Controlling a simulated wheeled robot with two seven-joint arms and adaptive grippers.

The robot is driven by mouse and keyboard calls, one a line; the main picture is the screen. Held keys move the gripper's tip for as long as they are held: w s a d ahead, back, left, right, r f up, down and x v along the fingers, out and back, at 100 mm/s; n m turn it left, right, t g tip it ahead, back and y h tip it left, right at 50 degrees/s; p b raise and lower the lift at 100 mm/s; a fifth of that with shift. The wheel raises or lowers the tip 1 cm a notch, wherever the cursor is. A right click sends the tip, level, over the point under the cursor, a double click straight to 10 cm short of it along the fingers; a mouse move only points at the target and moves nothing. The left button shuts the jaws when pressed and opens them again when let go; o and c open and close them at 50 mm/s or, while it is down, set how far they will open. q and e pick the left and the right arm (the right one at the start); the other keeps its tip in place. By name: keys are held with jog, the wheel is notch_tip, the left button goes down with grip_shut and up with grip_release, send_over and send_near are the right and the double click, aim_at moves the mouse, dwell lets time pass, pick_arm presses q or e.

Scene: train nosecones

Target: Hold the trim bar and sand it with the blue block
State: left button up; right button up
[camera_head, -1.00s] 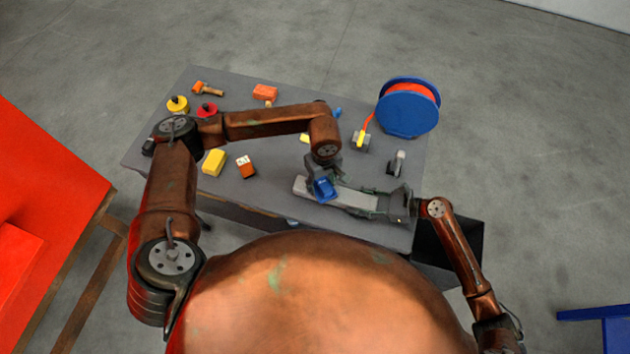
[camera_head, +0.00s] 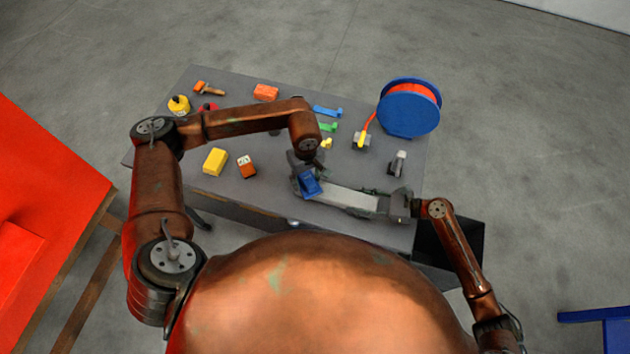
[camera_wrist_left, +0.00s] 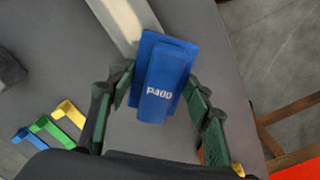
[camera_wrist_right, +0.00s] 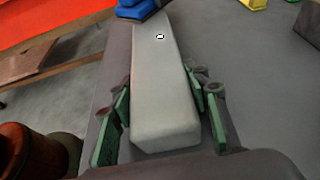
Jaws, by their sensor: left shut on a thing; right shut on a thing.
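The pale grey trim bar (camera_head: 345,197) lies along the front right part of the table. My right gripper (camera_head: 380,206) is shut on its right end; the right wrist view shows the bar (camera_wrist_right: 165,85) between the green finger pads (camera_wrist_right: 158,118). My left gripper (camera_head: 303,176) is shut on the blue block (camera_head: 310,184), marked P400 in the left wrist view (camera_wrist_left: 160,85). The block is at the bar's left end and overlaps it in view; I cannot tell whether it touches the bar's top face.
A red surface (camera_head: 45,210) stands at left.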

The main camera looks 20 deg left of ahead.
pick_arm(q)
jog(key=shift+a, duration=0.9)
jog(key=shift+a+r, duration=0.15)
jog(key=shift+r, duration=3.95)
pick_arm(e)
jog(key=o, duration=1)
jog(key=shift+d, duration=0.15)
jog(key=v, duration=1.1)
jog(key=shift+d+r, duration=0.1)
jog(key=shift+d, duration=0.3)
